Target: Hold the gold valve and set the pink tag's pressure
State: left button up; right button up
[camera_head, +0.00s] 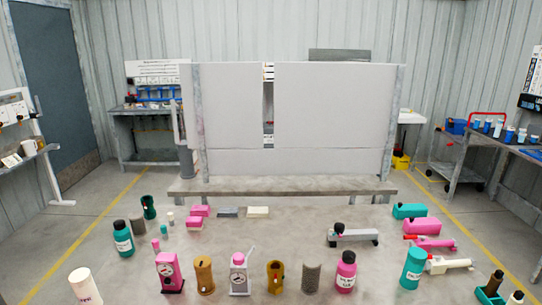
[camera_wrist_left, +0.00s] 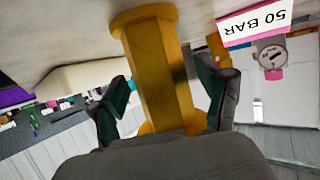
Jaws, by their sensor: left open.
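In the left wrist view, a gold hexagonal post (camera_wrist_left: 158,65) with a wider flange at each end stands between the fingers of my left gripper (camera_wrist_left: 164,72). The fingers are open, one on each side, and gaps show beside the post. A pink-edged tag (camera_wrist_left: 255,22) reading "50 BAR" hangs upside down at the upper right. A round gauge (camera_wrist_left: 271,58) is just below it. In the head view, two gold-brown pieces (camera_head: 204,275) (camera_head: 275,277) stand near the front; I cannot tell which matches the post. Neither gripper shows in the head view.
The head view shows a pink gauge unit (camera_head: 170,272), a grey gauge unit (camera_head: 239,273), a pink bottle (camera_head: 346,271) and teal bottles (camera_head: 123,238) (camera_head: 413,268). A bench (camera_head: 282,186) with a grey panel (camera_head: 335,115) stands behind. Open floor (camera_head: 100,195) lies left of it.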

pick_arm(q)
jog(key=s+a+r+n+g+y, duration=0.3)
jog(key=s+a+n+g+y, duration=0.3)
jog(key=s+a, duration=1.4)
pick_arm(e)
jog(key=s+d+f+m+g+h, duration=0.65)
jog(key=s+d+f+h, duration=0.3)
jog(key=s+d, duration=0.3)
pick_arm(q)
notch_tip(320, 180, down, 26)
jog(key=s+m+g+y, duration=0.1)
jog(key=s+g+y, duration=0.1)
jog(key=g, duration=0.1)
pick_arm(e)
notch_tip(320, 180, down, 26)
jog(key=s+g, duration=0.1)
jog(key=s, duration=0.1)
pick_arm(q)
jog(key=s+a+f+g, duration=0.1)
jog(key=s+a+f, duration=0.2)
jog(key=s+f, duration=1.3)
jog(key=shift+s+f, duration=0.4)
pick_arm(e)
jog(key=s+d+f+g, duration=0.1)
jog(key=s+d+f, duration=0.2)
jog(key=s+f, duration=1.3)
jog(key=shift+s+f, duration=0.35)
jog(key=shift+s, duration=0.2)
